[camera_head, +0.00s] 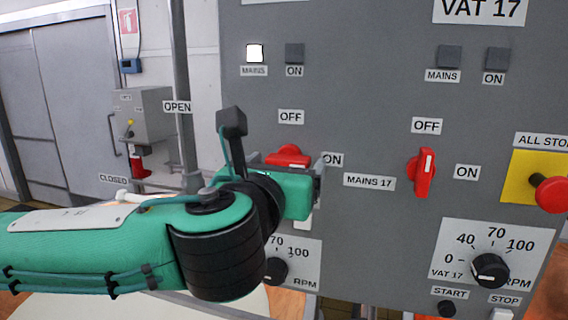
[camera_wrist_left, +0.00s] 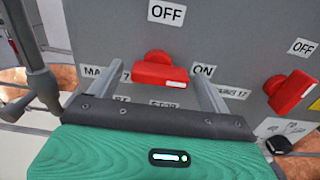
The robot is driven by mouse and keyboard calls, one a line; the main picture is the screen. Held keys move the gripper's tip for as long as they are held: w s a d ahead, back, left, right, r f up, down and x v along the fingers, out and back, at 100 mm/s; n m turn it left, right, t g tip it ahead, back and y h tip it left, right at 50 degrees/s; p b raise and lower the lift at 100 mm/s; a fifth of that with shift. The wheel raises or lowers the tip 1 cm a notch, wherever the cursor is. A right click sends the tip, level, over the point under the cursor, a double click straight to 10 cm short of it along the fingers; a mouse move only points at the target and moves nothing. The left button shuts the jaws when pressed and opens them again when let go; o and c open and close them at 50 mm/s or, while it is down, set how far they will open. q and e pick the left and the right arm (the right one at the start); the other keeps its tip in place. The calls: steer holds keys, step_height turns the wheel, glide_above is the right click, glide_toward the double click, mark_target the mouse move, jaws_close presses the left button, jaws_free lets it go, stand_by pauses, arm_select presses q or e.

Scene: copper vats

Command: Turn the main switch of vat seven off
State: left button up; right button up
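The left red rotary switch (camera_head: 288,155) is on the grey panel, under an OFF label and left of an ON label. In the left wrist view its red handle (camera_wrist_left: 160,72) lies nearly level, with its white mark at the right end towards ON. A partly covered label beside it reads "MA... 7". My left gripper (camera_head: 290,168) is in front of this switch. In the left wrist view its fingers (camera_wrist_left: 163,80) are apart, one on each side of the handle; contact cannot be told. The white mains lamp (camera_head: 255,53) above is lit. My right gripper is not in view.
To the right, the MAINS 17 switch (camera_head: 424,173) stands upright, its white mark towards OFF. A red all-stop button (camera_head: 551,194) sits on a yellow plate. Speed knobs (camera_head: 490,270) are lower down.

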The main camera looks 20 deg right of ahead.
arm_select(q)
steer(key=c, duration=0.9)
steer(key=shift+w+a+r+n+b, duration=0.1)
steer(key=shift+n+b, duration=3.9)
steer(key=shift+n, duration=0.45)
steer(key=shift+w+a+r+n+b, duration=0.1)
steer(key=shift+n+b, duration=3.9)
steer(key=shift+n, duration=0.45)
steer(key=shift+s, duration=0.1)
steer(key=o, duration=1)
